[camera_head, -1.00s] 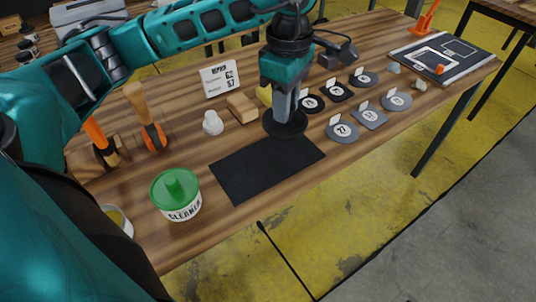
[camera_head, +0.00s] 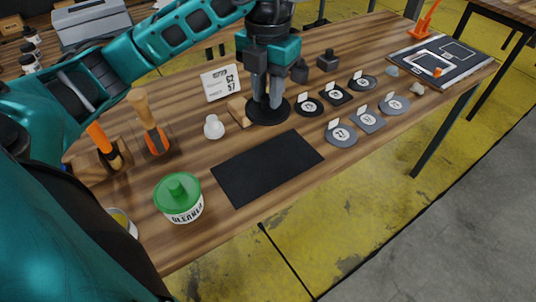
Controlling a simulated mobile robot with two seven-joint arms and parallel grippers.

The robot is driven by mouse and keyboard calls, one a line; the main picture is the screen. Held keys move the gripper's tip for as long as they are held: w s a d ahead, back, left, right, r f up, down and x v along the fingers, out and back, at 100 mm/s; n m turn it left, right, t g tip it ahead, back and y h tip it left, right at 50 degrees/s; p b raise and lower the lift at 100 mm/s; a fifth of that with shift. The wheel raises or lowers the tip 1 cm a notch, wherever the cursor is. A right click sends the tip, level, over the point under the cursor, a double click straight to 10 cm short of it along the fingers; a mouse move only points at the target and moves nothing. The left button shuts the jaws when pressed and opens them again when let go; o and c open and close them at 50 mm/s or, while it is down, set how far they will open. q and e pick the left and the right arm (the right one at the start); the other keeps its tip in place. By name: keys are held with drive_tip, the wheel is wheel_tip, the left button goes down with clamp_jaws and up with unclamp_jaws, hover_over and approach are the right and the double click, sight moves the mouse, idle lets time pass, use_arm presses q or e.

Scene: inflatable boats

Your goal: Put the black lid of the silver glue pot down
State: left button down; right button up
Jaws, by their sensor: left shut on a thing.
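My left gripper (camera_head: 266,100) points down over the back middle of the table and is shut on the black lid (camera_head: 268,115). The lid is a flat round disc held at its middle. It is level and at or just above the wood; I cannot tell if it touches. An open silver pot (camera_head: 125,227) with yellowish contents stands at the lower left, partly hidden by my own arm; it looks like the glue pot. My right gripper is not in view.
A black mat (camera_head: 267,167) lies bare in front of the lid. A green-lidded cleaner tub (camera_head: 179,198), a white bottle (camera_head: 214,128) and a wooden block (camera_head: 238,112) stand left of it. Several numbered patches (camera_head: 341,135) lie to the right. A sign (camera_head: 221,83) stands behind.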

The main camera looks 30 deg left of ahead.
use_arm(q)
wheel_tip(320, 180, down, 12)
drive_tip(key=shift+r+b, duration=0.1)
drive_tip(key=shift+b, duration=0.4)
drive_tip(key=shift+f, duration=2.35)
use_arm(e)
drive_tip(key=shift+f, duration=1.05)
use_arm(q)
drive_tip(key=shift+f, duration=0.1)
drive_tip(key=shift+f+b, duration=0.15)
drive_tip(key=shift+b, duration=0.2)
drive_tip(key=c, duration=0.9)
unclamp_jaws()
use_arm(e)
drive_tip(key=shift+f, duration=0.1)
